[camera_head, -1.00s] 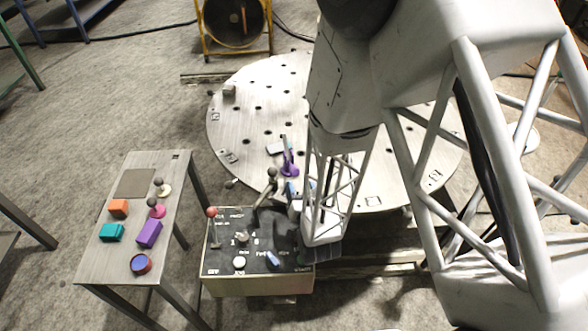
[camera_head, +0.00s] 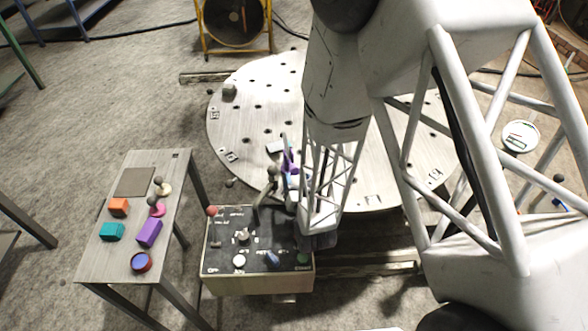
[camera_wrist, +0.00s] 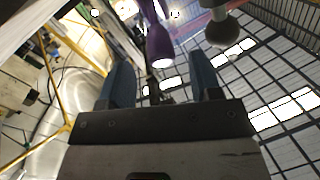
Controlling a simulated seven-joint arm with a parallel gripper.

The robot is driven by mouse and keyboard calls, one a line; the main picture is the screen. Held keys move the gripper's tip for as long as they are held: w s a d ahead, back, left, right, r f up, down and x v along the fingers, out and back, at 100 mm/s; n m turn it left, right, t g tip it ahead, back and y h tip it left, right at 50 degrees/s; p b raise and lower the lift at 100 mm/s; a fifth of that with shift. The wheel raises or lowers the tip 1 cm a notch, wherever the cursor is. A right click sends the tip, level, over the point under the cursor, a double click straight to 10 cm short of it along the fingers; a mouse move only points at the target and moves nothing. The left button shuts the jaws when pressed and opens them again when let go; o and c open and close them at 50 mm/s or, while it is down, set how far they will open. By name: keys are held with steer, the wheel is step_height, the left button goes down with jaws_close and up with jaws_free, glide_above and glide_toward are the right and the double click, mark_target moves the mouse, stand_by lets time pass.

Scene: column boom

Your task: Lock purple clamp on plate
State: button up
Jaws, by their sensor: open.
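The purple clamp (camera_head: 287,160) stands on the round metal plate (camera_head: 245,120), near its front edge. My arm partly covers the clamp in the head view. In the wrist view a purple part of the clamp (camera_wrist: 157,42) shows beyond and between my fingers, apart from them. My gripper (camera_wrist: 162,80) is open with two blue fingers and nothing between them. In the head view the gripper is mostly hidden by my own arm, close to the right of the clamp's base. The clamp's lock state cannot be told.
A control box (camera_head: 257,285) with levers and knobs stands in front of the plate. A tall dark lever (camera_head: 262,195) rises close to the clamp. A side table (camera_head: 105,262) at left holds coloured blocks and knobs.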

mark_target(295, 173)
steer(key=shift+w+a, duration=0.25)
steer(key=shift+w, duration=0.9)
steer(key=shift+w+a, duration=0.2)
steer(key=shift+w, duration=0.95)
jaws_close()
